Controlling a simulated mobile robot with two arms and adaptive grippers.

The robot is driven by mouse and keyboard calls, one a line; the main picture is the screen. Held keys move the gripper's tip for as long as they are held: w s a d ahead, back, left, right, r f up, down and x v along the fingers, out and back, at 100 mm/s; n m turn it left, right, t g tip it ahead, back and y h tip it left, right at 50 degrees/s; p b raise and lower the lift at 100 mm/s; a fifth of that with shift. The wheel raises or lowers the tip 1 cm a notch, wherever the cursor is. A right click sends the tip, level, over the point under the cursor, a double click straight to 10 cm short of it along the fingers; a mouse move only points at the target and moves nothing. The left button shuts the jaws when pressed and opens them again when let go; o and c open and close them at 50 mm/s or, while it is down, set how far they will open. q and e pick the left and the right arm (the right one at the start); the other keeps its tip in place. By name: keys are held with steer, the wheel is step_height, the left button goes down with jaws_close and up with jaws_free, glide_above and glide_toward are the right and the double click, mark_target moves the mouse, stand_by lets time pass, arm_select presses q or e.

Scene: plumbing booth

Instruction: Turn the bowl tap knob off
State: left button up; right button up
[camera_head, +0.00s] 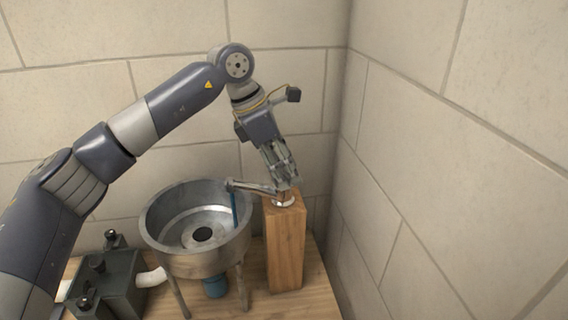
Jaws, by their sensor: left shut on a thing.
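The metal bowl (162,222) stands on thin legs at the lower middle, with a dark drain in its floor. The tap spout (252,187) reaches left from a wooden post (285,245) over the bowl's right rim. A thin blue stream (234,208) hangs below the spout's tip. My left gripper (285,180) points down at the top of the post and is shut on the tap knob. The fingers hide most of the knob. A metal collar (284,201) shows on the post just below them. My right gripper is not in view.
A dark box with black knobs (105,272) stands left of the bowl, with a white pipe (151,278) beside it. A blue cup-like part (215,287) is under the bowl. Tiled walls meet in a corner close right of the post.

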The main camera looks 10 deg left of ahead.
arm_select(q)
steer(key=shift+m+g+p, duration=0.3)
steer(key=shift+m+p, duration=0.05)
steer(key=shift+m, duration=0.65)
steer(key=o, duration=1.1)
steer(key=shift+a, duration=0.15)
steer(key=v, duration=1.2)
steer(key=shift+a, duration=0.1)
